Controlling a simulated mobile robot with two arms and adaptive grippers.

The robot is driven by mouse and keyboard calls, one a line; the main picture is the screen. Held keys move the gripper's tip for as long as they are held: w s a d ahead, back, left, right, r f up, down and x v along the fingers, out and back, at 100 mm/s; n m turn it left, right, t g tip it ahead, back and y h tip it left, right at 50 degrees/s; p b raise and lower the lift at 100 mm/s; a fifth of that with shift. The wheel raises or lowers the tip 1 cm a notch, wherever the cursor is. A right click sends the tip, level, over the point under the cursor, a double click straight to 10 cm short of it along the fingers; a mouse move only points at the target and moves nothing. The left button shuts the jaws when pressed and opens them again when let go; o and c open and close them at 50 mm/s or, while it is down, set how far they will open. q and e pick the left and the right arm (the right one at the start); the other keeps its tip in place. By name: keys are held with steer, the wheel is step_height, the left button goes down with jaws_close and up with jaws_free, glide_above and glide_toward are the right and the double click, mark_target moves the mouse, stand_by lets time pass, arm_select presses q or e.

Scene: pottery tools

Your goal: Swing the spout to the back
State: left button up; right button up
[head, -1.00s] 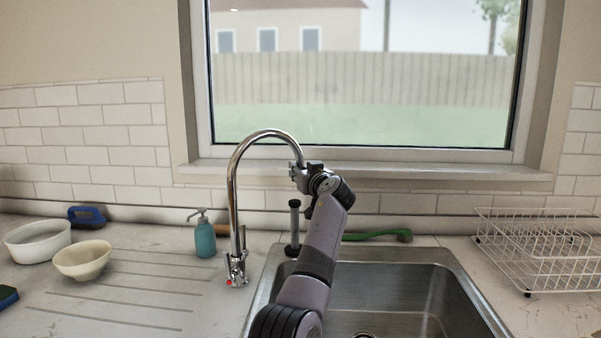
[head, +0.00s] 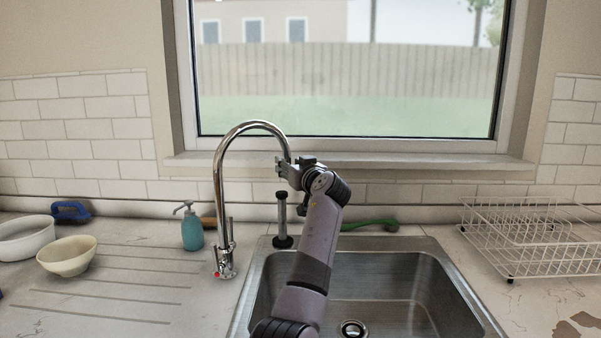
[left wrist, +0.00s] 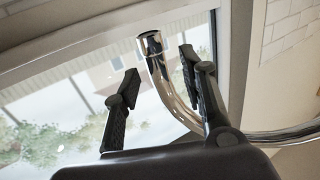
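The chrome faucet has a tall arched spout (head: 217,180) that rises at the left of the sink. Its curve reaches right, and its end comes down at my left gripper (head: 281,167). In the left wrist view the spout's open end (left wrist: 150,42) and bend lie between the two black fingers of my left gripper (left wrist: 160,75). The fingers are apart. There is a clear gap at the left finger, and the right finger is close beside the spout; I cannot tell whether it touches. My right gripper is not in view.
A black-capped upright post (head: 282,220) stands behind the sink (head: 400,280), near a green-handled brush (head: 370,225). A teal soap bottle (head: 192,230) and a cream bowl (head: 67,256) are left. A white wire rack (head: 530,238) is right. The window (head: 345,100) is behind.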

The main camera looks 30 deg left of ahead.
arm_select(q)
steer(key=v, duration=0.8)
steer(key=shift+d, duration=0.15)
